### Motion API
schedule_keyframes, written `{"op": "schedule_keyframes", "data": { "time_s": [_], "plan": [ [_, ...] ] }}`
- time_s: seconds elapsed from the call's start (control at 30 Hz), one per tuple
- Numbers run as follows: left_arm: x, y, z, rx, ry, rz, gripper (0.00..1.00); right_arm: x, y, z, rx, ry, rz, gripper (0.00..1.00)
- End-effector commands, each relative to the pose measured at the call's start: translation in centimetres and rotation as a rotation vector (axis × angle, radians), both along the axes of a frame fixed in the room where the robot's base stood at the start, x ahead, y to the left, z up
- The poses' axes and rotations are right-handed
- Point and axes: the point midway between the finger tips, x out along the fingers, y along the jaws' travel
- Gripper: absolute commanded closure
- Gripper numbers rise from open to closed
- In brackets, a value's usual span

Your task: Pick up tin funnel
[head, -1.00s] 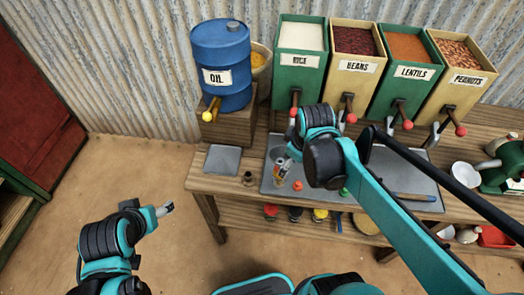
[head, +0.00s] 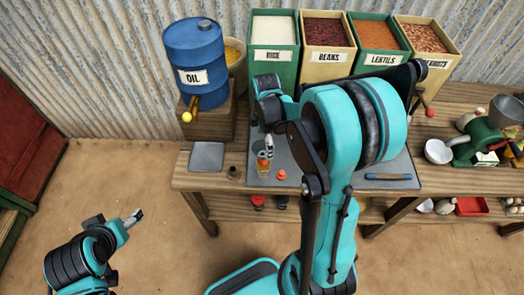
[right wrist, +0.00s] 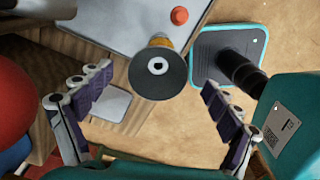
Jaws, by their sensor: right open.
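The tin funnel (right wrist: 158,68) shows in the right wrist view as a dark grey round cone mouth with a pale ring at its centre. An orange-yellow bottle shows just behind it, and the funnel seems to sit on its top.
A red-orange cap (head: 281,174) lies near the bottle on the grey tray (head: 400,172). A red ball knob (right wrist: 8,100) is close at the wrist view's left edge. The blue oil drum (head: 195,55) and grain bins (head: 275,58) stand behind. A grey plate (head: 207,156) lies left.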

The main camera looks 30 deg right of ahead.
Motion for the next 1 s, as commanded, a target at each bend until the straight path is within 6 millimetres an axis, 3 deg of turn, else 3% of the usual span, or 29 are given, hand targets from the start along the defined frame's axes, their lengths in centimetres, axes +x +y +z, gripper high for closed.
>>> {"op": "schedule_keyframes", "data": {
  "time_s": [0.2, 0.5, 0.7, 1.0],
  "plan": [
    [0.0, 0.0, -1.1, 0.000, 0.000, 0.000, 0.30, 0.2, 0.1, -3.3, 0.000, -0.001, 0.000, 0.09],
    [0.0, 0.0, -1.0, 0.000, 0.000, 0.000, 0.30, 0.1, 0.1, -3.7, 0.000, -0.001, -0.001, 0.09],
    [0.0, 0.0, -1.0, 0.000, 0.000, 0.000, 0.30, 0.1, 0.1, -3.7, 0.000, -0.001, -0.001, 0.57],
    [0.0, 0.0, -1.0, 0.000, 0.000, 0.000, 0.30, 0.1, 0.1, -3.7, 0.000, -0.001, -0.001, 0.61]
  ]
}}
